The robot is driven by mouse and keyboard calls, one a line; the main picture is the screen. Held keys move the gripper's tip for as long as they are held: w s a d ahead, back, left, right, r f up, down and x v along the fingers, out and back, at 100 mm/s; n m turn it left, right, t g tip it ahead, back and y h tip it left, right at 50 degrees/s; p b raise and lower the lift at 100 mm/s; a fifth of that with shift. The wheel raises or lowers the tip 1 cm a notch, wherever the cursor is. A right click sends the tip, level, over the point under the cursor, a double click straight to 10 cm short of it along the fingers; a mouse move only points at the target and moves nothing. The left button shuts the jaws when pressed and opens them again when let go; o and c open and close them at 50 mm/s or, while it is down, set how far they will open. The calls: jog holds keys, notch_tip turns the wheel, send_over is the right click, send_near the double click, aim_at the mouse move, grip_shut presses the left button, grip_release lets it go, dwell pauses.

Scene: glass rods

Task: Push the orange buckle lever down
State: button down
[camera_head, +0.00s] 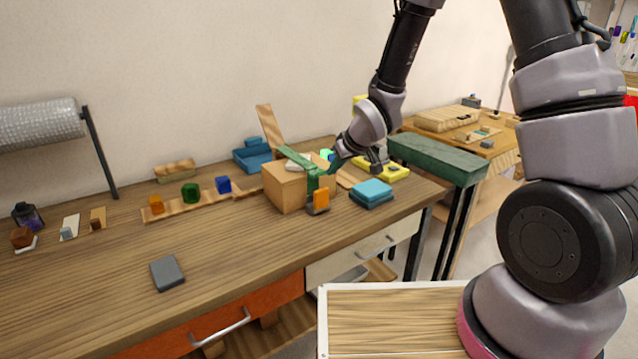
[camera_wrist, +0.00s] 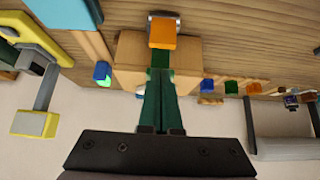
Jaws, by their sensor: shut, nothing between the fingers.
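The orange buckle lever (camera_head: 321,199) stands upright on a small grey buckle base (camera_head: 317,211) at the front of a wooden box (camera_head: 284,186). In the wrist view the orange lever (camera_wrist: 162,35) is at the top centre, beyond my fingertips. A green strap (camera_head: 314,180) runs down the box beside the lever, and part of it also shows in the wrist view (camera_wrist: 160,57). My gripper (camera_head: 334,167) is above and just behind the lever, apart from it. In the wrist view my gripper (camera_wrist: 160,76) has its dark green fingers together, empty, pointing toward the lever.
A blue block stack (camera_head: 371,193) lies right of the lever. A yellow object (camera_head: 384,169) is behind it. A blue tray (camera_head: 252,158) and a wooden strip with coloured cubes (camera_head: 200,201) lie to the left. The table front is clear except for a grey slab (camera_head: 167,273).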

aim_at(321, 200)
jog(key=x, duration=1)
jog(key=shift+d, duration=0.1)
